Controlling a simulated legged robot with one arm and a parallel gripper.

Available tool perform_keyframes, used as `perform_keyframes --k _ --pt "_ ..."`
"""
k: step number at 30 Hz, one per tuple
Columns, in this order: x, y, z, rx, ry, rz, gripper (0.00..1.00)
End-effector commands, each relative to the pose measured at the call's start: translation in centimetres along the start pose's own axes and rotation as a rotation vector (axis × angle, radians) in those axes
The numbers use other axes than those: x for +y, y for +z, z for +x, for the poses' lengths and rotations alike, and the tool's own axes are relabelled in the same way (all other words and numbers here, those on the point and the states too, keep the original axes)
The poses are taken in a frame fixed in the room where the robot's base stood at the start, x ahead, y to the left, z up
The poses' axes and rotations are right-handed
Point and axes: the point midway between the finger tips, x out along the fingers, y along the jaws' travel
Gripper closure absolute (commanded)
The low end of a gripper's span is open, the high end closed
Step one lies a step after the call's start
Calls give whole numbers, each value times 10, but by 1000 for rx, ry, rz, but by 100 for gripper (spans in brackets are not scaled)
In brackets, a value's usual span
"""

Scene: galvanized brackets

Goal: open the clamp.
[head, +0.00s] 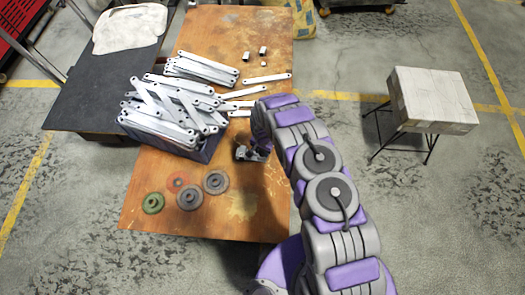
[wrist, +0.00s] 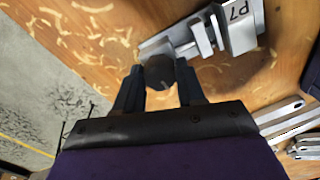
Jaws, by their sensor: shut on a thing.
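The clamp (wrist: 238,28) is a grey metal vise marked "P7", lying on the wooden table in the wrist view. It has upright metal plates with a narrow gap between them. A dark round knob (wrist: 160,71) sits at its near end. My gripper (wrist: 161,88) has its two dark fingers on either side of this knob and is shut on it. In the head view the clamp (head: 247,153) is small and partly hidden beside the end of my arm. The fingers are hard to make out there.
On the table (head: 150,228), a dark crate (head: 206,155) heaped with metal brackets stands left of the clamp. Several discs, including a green one (head: 153,203), lie at the front left. A box on a stool (head: 432,99) stands right, off the table.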

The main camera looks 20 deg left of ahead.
Motion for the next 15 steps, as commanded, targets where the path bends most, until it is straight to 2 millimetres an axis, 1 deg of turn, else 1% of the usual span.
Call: perform_keyframes --k 10,13,15 --pt "1 0 0 -1 1 -15 92" --pt "2 -1 -2 -1 1 -114 92" --pt "3 0 -2 -3 2 -231 92"
